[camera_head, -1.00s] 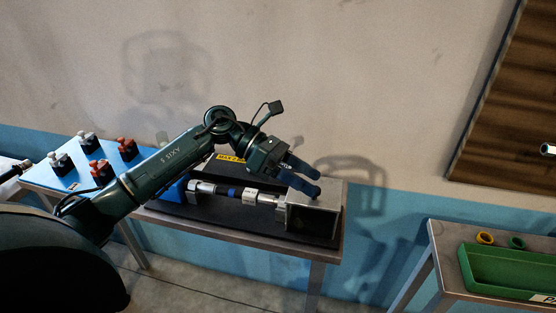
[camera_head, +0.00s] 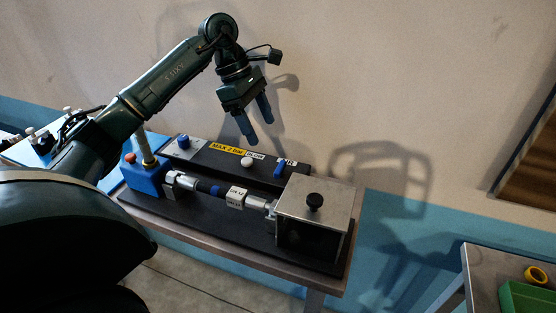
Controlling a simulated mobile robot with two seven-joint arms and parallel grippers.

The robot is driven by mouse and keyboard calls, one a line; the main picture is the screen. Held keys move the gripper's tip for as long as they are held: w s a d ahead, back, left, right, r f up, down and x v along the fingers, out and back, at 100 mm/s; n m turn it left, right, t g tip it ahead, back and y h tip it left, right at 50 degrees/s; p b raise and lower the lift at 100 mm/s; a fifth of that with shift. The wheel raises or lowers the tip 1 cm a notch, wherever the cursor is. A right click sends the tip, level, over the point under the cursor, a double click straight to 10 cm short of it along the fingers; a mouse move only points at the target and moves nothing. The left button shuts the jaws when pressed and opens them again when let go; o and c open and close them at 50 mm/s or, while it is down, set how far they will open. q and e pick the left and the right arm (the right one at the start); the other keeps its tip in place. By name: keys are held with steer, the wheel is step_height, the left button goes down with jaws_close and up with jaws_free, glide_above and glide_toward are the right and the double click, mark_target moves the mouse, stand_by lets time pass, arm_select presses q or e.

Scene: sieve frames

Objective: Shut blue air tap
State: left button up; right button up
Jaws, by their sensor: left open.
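A small blue lever (camera_head: 280,168), which looks like the air tap, stands on the black panel (camera_head: 216,158) near a partly readable label at the panel's right end. Whether it is open or shut is too small to tell. My left gripper (camera_head: 258,130) hangs above the panel, fingers pointing down, open and empty. It is up and left of the blue lever in the picture and apart from it. My right gripper is not in view.
A wall stands behind. A green tray (camera_head: 528,299) is at far right.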

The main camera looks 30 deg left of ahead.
mark_target(279, 166)
arm_select(q)
steer(key=x, duration=1)
steer(key=shift+d+f+p, duration=0.1)
steer(key=shift+p, duration=0.25)
steer(key=c, duration=1)
